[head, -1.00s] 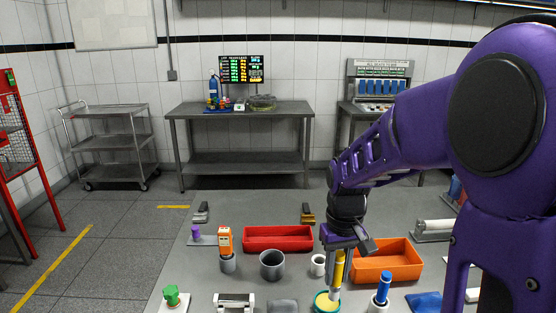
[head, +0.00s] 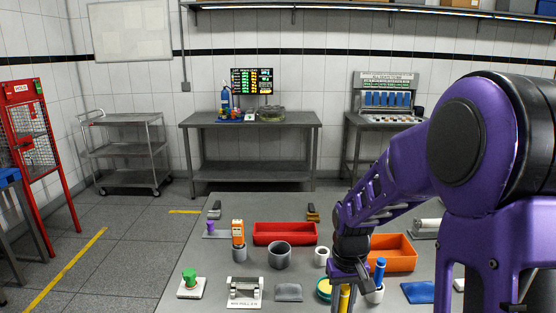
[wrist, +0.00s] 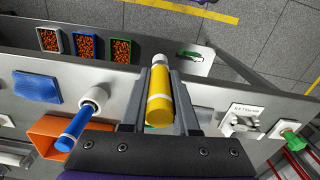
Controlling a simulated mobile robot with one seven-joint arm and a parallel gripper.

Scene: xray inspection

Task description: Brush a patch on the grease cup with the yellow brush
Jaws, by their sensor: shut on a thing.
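My gripper (head: 347,274) is shut on the yellow brush (head: 344,298) and points down at the front of the table. In the wrist view the brush (wrist: 160,98) lies between my two fingers, with a pale end pointing away from the camera. The grease cup (head: 324,289), a round teal cup with yellow inside, stands on the table just left of the brush, partly hidden by my gripper. The brush's lower end runs out of the head view, so I cannot tell what it touches.
A blue brush (head: 380,270) stands in a white holder close right of my gripper. An orange tray (head: 399,262) is behind it, and a red tray (head: 285,243) is farther left. A grey cup (head: 279,257), a white cup (head: 321,258) and a grey pad (head: 288,292) stand nearby.

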